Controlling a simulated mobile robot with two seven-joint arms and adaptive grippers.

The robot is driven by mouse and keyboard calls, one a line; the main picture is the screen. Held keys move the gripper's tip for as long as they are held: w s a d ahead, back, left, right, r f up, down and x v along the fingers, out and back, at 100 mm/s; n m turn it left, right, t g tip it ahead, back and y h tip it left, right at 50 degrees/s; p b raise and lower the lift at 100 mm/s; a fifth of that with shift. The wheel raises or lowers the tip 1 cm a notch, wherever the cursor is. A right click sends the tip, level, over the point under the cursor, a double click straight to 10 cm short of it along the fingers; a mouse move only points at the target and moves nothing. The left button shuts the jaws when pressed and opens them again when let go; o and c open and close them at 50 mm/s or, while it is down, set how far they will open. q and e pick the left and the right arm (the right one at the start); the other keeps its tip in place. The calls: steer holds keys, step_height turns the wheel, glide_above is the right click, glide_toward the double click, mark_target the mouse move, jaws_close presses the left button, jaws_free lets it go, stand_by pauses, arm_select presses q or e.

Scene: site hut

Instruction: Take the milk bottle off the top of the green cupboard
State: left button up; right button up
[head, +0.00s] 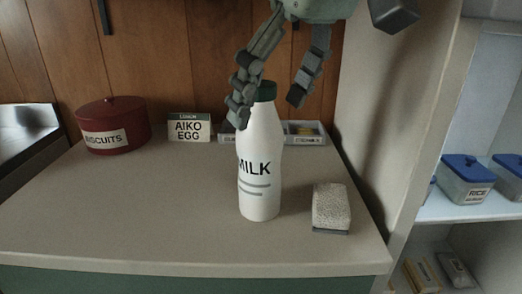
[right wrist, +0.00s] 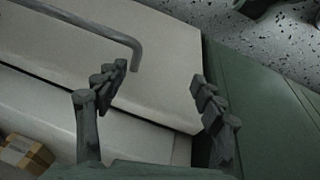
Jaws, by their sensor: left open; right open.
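The milk bottle (head: 260,160) is white with a dark green cap and the word MILK. It stands upright on the pale top (head: 150,215) of the green cupboard, whose green front (head: 150,282) shows at the lower edge of the head view. My left gripper (head: 267,108) is open above and around the bottle's neck. One finger is at the left of the cap and the other at the right with a gap; whether either touches I cannot tell. My right gripper (right wrist: 158,75) is open and empty in the right wrist view.
A pumice-like block (head: 331,207) lies right of the bottle. A pale wall panel (head: 385,120) bounds the right. The cupboard top's front left is clear.

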mark_target(260, 143)
arm_select(q)
steer(key=shift+w+a+f, duration=0.1)
steer(key=shift+a+f, duration=0.1)
steer(key=shift+f, duration=0.35)
steer(key=shift+a+f, duration=0.1)
steer(key=shift+f, duration=0.55)
steer(key=x, duration=0.4)
steer(key=shift+w+f, duration=0.15)
steer(key=shift+f, duration=0.25)
steer(key=shift+c, duration=0.2)
arm_select(e)
steer(key=shift+a+r, duration=0.1)
steer(key=shift+r, duration=0.1)
arm_select(q)
steer(key=c, duration=1.5)
arm_select(e)
steer(key=shift+w+r, duration=0.1)
steer(key=shift+r, duration=0.05)
arm_select(q)
steer(key=shift+r, duration=0.15)
